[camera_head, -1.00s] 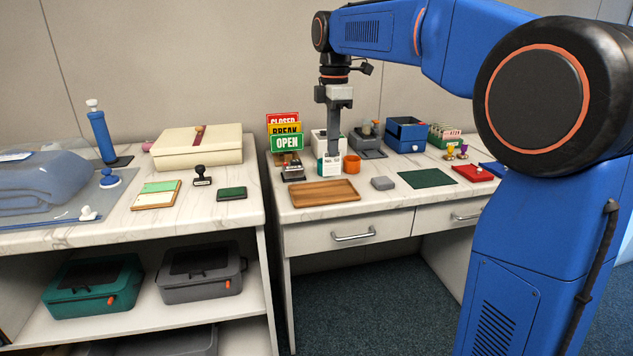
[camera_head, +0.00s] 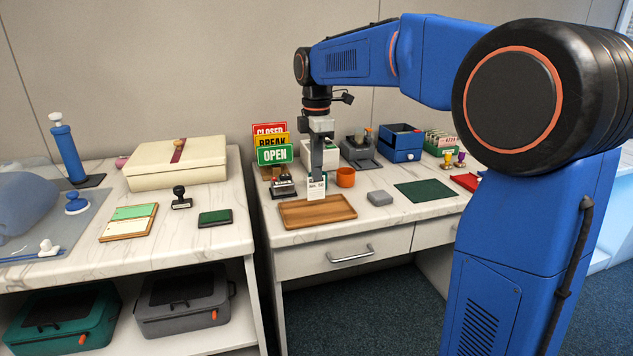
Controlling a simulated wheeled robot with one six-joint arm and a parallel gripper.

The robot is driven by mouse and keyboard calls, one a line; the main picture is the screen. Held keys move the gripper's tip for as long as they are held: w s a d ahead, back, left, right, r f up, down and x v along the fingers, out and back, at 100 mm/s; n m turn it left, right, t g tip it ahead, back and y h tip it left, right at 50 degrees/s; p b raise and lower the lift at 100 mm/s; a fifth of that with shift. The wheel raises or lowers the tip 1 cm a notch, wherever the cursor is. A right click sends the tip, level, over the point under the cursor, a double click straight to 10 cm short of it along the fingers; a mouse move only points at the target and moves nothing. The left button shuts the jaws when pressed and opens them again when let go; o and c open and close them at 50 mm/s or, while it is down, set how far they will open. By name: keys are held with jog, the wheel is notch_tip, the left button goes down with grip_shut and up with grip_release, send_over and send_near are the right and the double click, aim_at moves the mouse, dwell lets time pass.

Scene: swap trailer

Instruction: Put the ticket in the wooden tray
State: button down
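The wooden tray (camera_head: 318,212) lies flat and empty near the front edge of the right-hand counter. The ticket (camera_head: 316,190) is a small white slip with dark marks. It hangs upright below my gripper (camera_head: 317,178), just behind the tray's back edge in the picture. My gripper points straight down and looks shut on the ticket's top. The fingertips are small here, and I cannot tell how far above the counter the ticket is.
A white box stands behind my gripper. A stamp device (camera_head: 283,186) and an orange cup (camera_head: 346,177) flank the ticket. OPEN, BREAK and CLOSED signs (camera_head: 275,154) stand behind left. A grey block (camera_head: 380,198) and green mat (camera_head: 426,190) lie right of the tray.

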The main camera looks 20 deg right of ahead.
aim_at(316, 188)
jog(key=shift+f, duration=1.75)
jog(key=c, duration=2.5)
grip_release()
jog(key=shift+f, duration=0.15)
jog(key=shift+c, duration=0.2)
jog(key=o, duration=0.4)
